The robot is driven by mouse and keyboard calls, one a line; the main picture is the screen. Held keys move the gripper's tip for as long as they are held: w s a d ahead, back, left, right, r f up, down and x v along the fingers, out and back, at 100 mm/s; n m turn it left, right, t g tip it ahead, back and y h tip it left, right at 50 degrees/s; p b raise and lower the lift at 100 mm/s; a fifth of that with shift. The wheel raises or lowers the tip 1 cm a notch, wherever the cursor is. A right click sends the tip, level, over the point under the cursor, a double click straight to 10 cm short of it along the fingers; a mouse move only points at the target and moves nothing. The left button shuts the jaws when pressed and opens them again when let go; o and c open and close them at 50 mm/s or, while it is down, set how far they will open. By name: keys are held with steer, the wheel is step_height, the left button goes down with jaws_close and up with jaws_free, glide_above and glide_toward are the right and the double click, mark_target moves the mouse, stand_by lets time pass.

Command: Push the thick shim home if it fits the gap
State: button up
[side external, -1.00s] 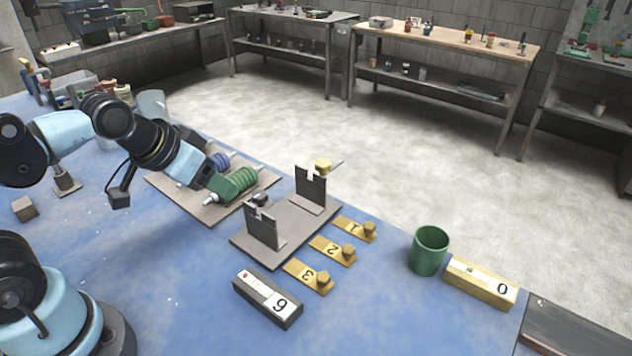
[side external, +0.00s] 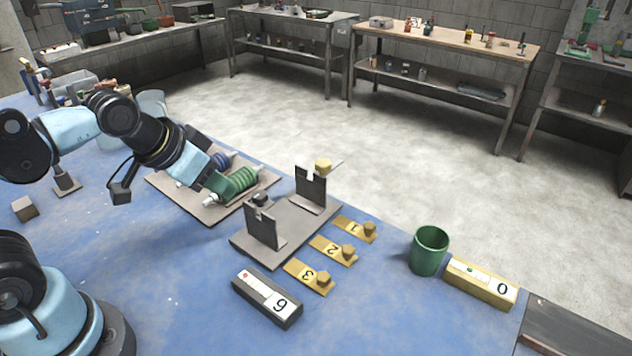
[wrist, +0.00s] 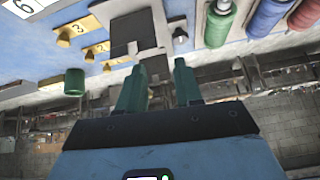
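Three flat yellow shims with knobs lie in a row: number 1 (side external: 352,229), number 2 (side external: 328,250) and number 3 (side external: 303,275). I cannot tell which is thickest. Left of them a grey base plate (side external: 285,232) carries two dark uprights, a near one (side external: 263,229) and a notched far one (side external: 311,189). My gripper (side external: 213,184) is up and left of this fixture, by the green coil. In the wrist view my green fingers (wrist: 158,88) stand apart with nothing held between them. Part of the fixture (wrist: 133,30) shows beyond them.
A plate (side external: 182,200) behind the fixture carries a green coil (side external: 240,181) and a blue one (side external: 220,160). A display block reading 6 (side external: 267,297) sits in front. A green cup (side external: 429,250) and a yellow block marked 0 (side external: 482,284) stand right.

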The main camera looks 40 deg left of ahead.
steer(key=d+m, duration=0.2)
steer(key=w+d+m+g, duration=0.1)
steer(key=d+m, duration=0.2)
steer(key=d+m+g, duration=0.1)
steer(key=d+m, duration=0.1)
steer(key=shift+w+d+r+m, duration=0.15)
steer(key=shift+r+m, duration=0.15)
jaws_close()
steer(key=m+g+y, duration=0.2)
steer(key=m+y, duration=0.1)
steer(key=m, duration=1.5)
glide_toward(323, 281)
steer(key=s+d+r, duration=0.2)
steer(key=s+d, duration=0.3)
steer(key=x, duration=1)
steer(key=shift+w+a+r, duration=0.15)
steer(key=shift+w, duration=0.2)
steer(key=shift+w+a+r, duration=0.15)
steer(key=shift+w+a, duration=0.7)
steer(key=shift+a, duration=0.05)
steer(key=shift+w+a, duration=0.5)
steer(key=shift+a, duration=0.1)
